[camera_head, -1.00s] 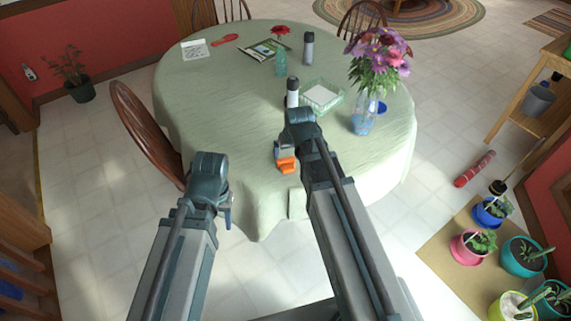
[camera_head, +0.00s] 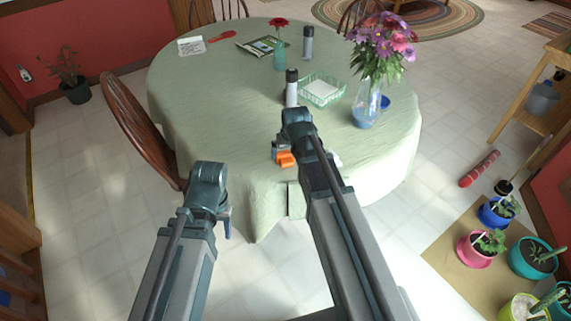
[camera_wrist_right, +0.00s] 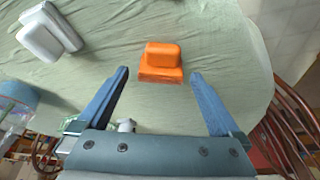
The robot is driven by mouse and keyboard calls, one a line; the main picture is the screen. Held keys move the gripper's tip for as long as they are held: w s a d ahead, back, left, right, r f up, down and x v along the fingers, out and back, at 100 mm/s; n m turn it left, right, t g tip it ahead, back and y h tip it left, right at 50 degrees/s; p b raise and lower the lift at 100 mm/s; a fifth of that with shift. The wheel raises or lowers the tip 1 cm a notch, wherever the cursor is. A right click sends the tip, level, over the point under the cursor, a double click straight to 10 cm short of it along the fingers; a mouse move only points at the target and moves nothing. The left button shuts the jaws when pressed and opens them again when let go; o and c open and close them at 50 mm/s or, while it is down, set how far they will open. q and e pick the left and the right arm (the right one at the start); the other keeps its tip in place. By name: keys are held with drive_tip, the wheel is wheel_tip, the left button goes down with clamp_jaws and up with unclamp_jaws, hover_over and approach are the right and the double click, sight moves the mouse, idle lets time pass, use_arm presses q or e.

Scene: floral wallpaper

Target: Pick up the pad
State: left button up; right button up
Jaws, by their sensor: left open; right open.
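A small stepped orange block (camera_head: 286,158), which may be the pad, lies near the front edge of the round table; my right arm partly covers it. In the right wrist view the orange block (camera_wrist_right: 161,62) sits around the gap at the fingertips of my right gripper (camera_wrist_right: 159,74). That gripper is open, with one blue finger on each side and nothing held. Contact cannot be told. A white notepad-like sheet (camera_head: 191,46) lies at the table's far left. My left gripper (camera_head: 227,222) is open and empty, low in front of the table, mostly hidden by its wrist.
The table's green cloth (camera_head: 205,110) has free room at left. A dark-capped bottle (camera_head: 291,90), a green basket (camera_head: 322,92) and a flower vase (camera_head: 367,105) stand beyond the block. A white object (camera_wrist_right: 48,34) lies near it. A wooden chair (camera_head: 140,130) stands at left.

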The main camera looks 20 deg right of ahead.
sight(286, 155)
drive_tip(key=b+x, duration=0.4)
drive_tip(key=x, duration=0.1)
drive_tip(key=shift+w+a+b, duration=0.1)
drive_tip(key=shift+w+b, duration=0.2)
drive_tip(key=shift+b, duration=0.05)
drive_tip(key=shift+r, duration=0.1)
drive_tip(key=shift+c, duration=0.3)
drive_tip(key=c, duration=1.2)
